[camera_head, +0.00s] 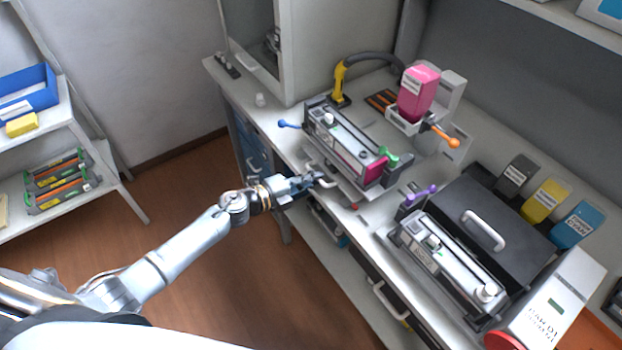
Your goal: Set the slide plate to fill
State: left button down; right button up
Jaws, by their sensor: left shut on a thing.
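The slide plate (349,186) is the light grey plate at the bench's front edge, with a pale handle (326,183) on its front side. My left gripper (314,181) reaches in from the left and is shut on this handle; its fingers partly hide it. A toner cartridge (345,143) with a magenta end lies in a dark cradle on the slide plate. The magenta toner bottle (417,92) stands upside down in a grey holder behind and to the right of the cartridge. An orange-knobbed lever (445,136) sticks out beside the holder. My right gripper is not in view.
A blue-knobbed lever (290,124) and a yellow nozzle with a black hose (340,82) flank the cradle. To the right stand a black box with a handle (483,228), a second cartridge (447,262) and black, yellow and cyan bottles (545,200). A shelf stands left; floor between is clear.

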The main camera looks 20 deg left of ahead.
aim_at(331, 165)
pick_arm(q)
jog(key=r+b+x, duration=0.1)
jog(key=x, duration=0.8)
jog(key=r+b+x, duration=0.1)
jog(key=x, duration=0.3)
jog(key=shift+w+d+r+b, duration=0.25)
jog(key=shift+w+d+b, duration=0.05)
jog(key=shift+w, duration=0.15)
jog(key=shift+r, duration=0.2)
jog(key=c, duration=1.7)
grip_release()
jog(key=shift+c, duration=0.2)
jog(key=shift+o, duration=0.3)
jog(key=shift+w+d+f, duration=0.1)
jog(key=shift+w+d, duration=0.1)
jog(key=v, duration=1.1)
jog(key=shift+s+a, duration=0.25)
jog(key=shift+s, duration=0.05)
